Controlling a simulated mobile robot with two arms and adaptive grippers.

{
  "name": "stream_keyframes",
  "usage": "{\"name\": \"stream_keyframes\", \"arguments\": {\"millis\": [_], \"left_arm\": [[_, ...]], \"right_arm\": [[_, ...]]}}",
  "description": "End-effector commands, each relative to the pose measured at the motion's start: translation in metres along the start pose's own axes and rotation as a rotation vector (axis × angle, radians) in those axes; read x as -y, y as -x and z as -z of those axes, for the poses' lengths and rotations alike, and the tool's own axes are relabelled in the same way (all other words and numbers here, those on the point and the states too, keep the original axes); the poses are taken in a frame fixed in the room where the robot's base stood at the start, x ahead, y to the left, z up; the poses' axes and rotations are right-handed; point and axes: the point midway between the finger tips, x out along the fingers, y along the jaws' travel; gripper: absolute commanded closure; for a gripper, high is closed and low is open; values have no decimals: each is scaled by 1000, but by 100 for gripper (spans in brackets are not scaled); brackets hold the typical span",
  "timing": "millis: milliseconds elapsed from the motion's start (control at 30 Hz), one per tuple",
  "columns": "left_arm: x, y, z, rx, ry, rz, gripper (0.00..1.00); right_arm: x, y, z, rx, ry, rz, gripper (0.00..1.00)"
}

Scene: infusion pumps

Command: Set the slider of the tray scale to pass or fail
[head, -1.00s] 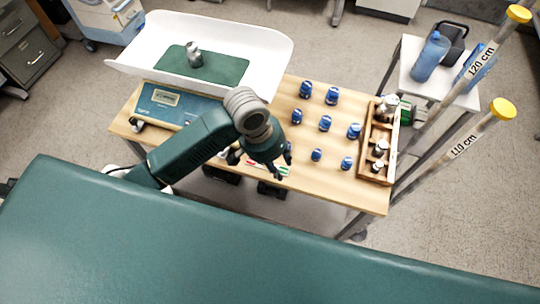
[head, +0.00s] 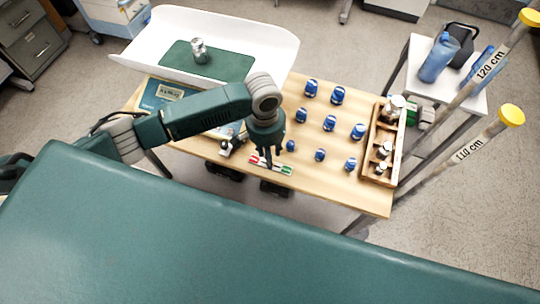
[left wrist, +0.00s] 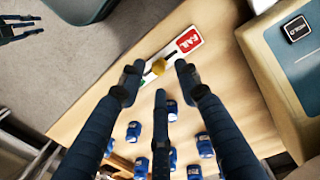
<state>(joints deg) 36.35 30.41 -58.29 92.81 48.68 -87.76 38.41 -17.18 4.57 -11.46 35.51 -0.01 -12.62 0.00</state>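The slider strip (head: 270,165) lies at the table's front edge, with a red end at left and a green end at right in the head view. In the left wrist view the red end (left wrist: 189,40) reads FAIL. A yellowish slider knob (left wrist: 158,67) sits towards the green end. My left gripper (head: 267,157) points down over the strip. In the left wrist view its fingers (left wrist: 158,76) are apart around the knob; contact cannot be told. A dark gripper, apparently my right one (left wrist: 18,28), shows with spread fingers, well away from the strip.
The tray scale's white tray (head: 275,50) holds a metal piece (head: 199,50) on a green mat. Several blue-topped vials (head: 329,123) stand behind and right of the strip. A wooden rack (head: 373,160) is at the right. The green bench (head: 200,230) lies in front.

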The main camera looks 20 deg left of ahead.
Motion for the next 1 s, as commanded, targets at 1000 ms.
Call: {"name": "stream_keyframes", "arguments": {"millis": [1000], "left_arm": [[-14, -18, 3, -2, -3, -4, 100]], "right_arm": [[-2, 9, 0, 0, 0, -2, 72]]}}
